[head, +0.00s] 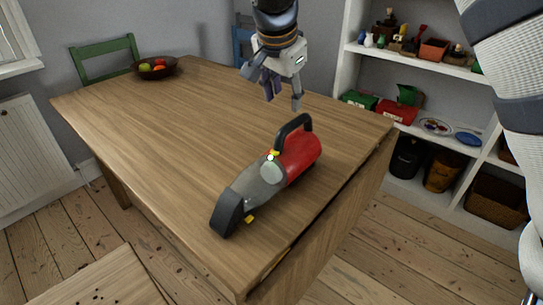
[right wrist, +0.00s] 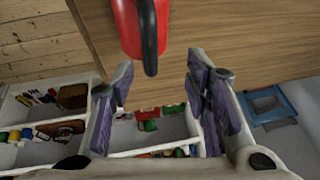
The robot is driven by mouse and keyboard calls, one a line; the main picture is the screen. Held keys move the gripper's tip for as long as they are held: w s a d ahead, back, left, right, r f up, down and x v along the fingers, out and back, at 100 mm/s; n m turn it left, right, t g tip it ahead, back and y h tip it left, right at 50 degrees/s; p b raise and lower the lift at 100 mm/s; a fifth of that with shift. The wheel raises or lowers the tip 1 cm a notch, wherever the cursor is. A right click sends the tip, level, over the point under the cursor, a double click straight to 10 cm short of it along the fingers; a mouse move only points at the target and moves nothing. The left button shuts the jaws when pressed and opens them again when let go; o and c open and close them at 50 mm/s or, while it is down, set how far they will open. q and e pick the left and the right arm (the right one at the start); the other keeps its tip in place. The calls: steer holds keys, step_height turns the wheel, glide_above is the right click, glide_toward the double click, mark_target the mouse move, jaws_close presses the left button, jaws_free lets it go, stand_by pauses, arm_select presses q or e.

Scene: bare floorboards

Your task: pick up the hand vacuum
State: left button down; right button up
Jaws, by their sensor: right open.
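The hand vacuum (head: 260,180) lies on the wooden table (head: 150,120) near its front right edge. It has a red body, a grey front, a dark nozzle toward the lower left and a black handle at its upper right end. My right gripper (head: 283,98) is open and empty above the table, beyond the handle and apart from it. In the right wrist view the red end and black handle of the vacuum (right wrist: 140,28) show beyond the open fingers (right wrist: 158,85), with a gap between. My left gripper is not in view.
A bowl of fruit (head: 155,68) stands at the table's far left corner. A green chair (head: 105,56) and a blue chair (head: 243,45) are behind the table. White shelves (head: 348,60) with toys and baskets stand at the right. The tabletop's middle is clear.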

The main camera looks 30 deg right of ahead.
mark_target(290, 125)
steer(key=x, duration=0.3)
steer(key=s+x, duration=0.1)
steer(key=x, duration=0.5)
steer(key=shift+s+f, duration=0.2)
steer(key=shift+f, duration=0.3)
steer(key=shift+w+d+f, duration=0.15)
steer(key=shift+w+f, duration=0.05)
steer(key=shift+f, duration=0.15)
steer(key=shift+r, duration=0.1)
jaws_close()
